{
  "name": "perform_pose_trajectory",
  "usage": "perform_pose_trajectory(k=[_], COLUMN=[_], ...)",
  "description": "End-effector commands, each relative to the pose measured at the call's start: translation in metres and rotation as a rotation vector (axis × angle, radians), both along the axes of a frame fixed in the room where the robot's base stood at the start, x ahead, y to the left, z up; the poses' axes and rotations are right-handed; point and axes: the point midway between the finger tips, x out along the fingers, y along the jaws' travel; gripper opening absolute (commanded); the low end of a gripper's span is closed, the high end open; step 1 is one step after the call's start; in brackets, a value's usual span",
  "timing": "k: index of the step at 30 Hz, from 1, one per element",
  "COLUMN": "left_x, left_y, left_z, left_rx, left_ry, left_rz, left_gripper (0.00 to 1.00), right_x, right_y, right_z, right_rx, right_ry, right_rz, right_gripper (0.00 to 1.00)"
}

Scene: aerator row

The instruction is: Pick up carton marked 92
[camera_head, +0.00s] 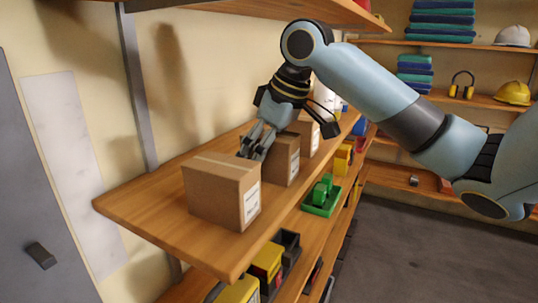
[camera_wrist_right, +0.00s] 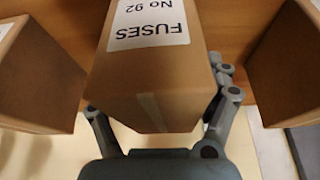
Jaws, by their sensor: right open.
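The carton marked 92 (camera_wrist_right: 152,75) is brown, with a white label reading "FUSES No 92", in the right wrist view. In the head view it appears to be the middle carton (camera_head: 284,163) on the upper shelf; its label is too small to read there. My right gripper (camera_head: 256,147) is over this carton's near top side, pointing down. In the wrist view my right gripper (camera_wrist_right: 163,108) is open, one finger on each side of the carton. I cannot tell whether either finger touches it. My left gripper is not in view.
A larger-looking carton (camera_head: 222,190) stands nearer on the wooden shelf (camera_head: 150,215), and another carton (camera_head: 306,137) stands beyond. The wrist view shows neighbouring cartons left (camera_wrist_right: 35,75) and right (camera_wrist_right: 290,65), with gaps between. A green tray (camera_head: 322,202) sits lower down.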

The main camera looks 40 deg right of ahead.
Motion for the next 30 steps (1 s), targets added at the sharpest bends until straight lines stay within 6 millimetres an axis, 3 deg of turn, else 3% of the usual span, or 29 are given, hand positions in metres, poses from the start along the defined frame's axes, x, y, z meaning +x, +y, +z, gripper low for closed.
perform_pose_trajectory(k=[6, 21, 30], left_x=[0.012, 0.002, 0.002], left_y=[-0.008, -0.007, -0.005], left_z=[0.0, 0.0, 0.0], left_rx=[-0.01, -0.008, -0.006], left_ry=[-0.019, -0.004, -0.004], left_rz=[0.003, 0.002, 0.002], left_gripper=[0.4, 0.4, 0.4], right_x=[0.0, 0.0, 0.0], right_y=[0.0, 0.0, 0.0], right_z=[0.0, 0.0, 0.001], right_rx=[0.001, 0.001, 0.001], right_ry=[-0.001, -0.001, -0.002], right_rz=[0.0, 0.0, 0.0], right_gripper=[0.81, 0.16, 0.14])
